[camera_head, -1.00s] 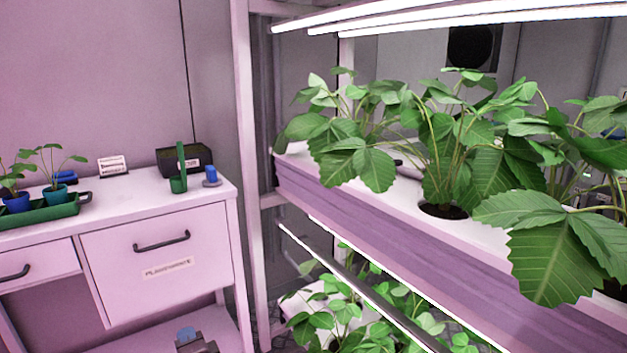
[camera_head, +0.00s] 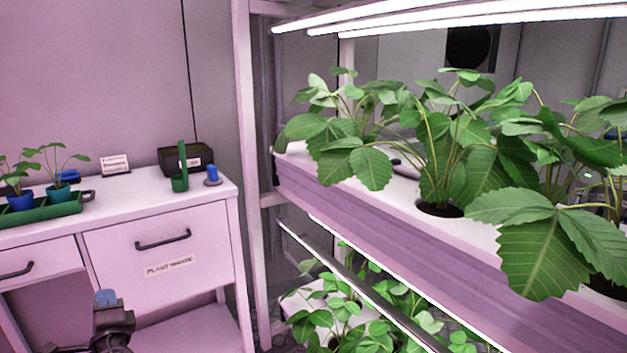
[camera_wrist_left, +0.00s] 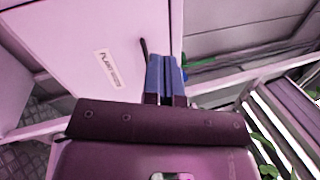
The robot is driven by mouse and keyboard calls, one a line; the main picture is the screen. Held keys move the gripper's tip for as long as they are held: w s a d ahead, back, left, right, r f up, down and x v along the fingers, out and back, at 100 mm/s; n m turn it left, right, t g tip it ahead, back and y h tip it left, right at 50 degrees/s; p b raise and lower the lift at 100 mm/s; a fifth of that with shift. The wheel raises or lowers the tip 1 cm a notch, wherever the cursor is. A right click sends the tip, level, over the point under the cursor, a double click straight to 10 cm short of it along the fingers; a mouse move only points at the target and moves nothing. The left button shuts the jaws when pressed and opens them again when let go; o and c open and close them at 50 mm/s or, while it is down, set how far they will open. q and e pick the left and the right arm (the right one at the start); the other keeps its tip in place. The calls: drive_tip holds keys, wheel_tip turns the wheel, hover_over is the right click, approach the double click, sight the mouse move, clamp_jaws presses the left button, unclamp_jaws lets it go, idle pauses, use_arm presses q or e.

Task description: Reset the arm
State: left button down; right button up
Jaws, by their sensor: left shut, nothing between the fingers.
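The right gripper is in neither view.
The cabinet top (camera_head: 130,193) holds a green tray (camera_head: 45,212) with potted seedlings, a black box (camera_head: 178,158) and a green tool (camera_head: 181,175). A plant rack (camera_head: 400,235) with leafy plants and bright lamps fills the right side. Open floor space is hard to judge.

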use_arm(q)
drive_tip(key=s+d+f+n+g+h, duration=0.15)
drive_tip(key=s+f+h, duration=0.25)
drive_tip(key=s+f, duration=0.6)
drive_tip(key=s+d+f+g+h, duration=0.1)
drive_tip(key=s+f+g+h, duration=0.2)
drive_tip(key=s+f, duration=0.6)
drive_tip(key=s+d+n+g+h, duration=0.1)
drive_tip(key=s+d+h, duration=0.1)
drive_tip(key=s, duration=0.6)
drive_tip(key=s+d+n+g+h, duration=0.1)
drive_tip(key=s+d+h, duration=0.15)
drive_tip(key=s, duration=0.65)
drive_tip(key=s+d+r+n+g+h, duration=0.25)
drive_tip(key=s+d, duration=0.25)
drive_tip(key=s, duration=0.6)
drive_tip(key=shift+w+d+n+t+y, duration=0.8)
drive_tip(key=shift+w+d+n, duration=0.1)
drive_tip(key=shift+d+n, duration=1.9)
wheel_tip(320, 180, up, 10)
drive_tip(key=n+t+p, duration=0.1)
drive_tip(key=p, duration=1.2)
drive_tip(key=shift+a, duration=0.3)
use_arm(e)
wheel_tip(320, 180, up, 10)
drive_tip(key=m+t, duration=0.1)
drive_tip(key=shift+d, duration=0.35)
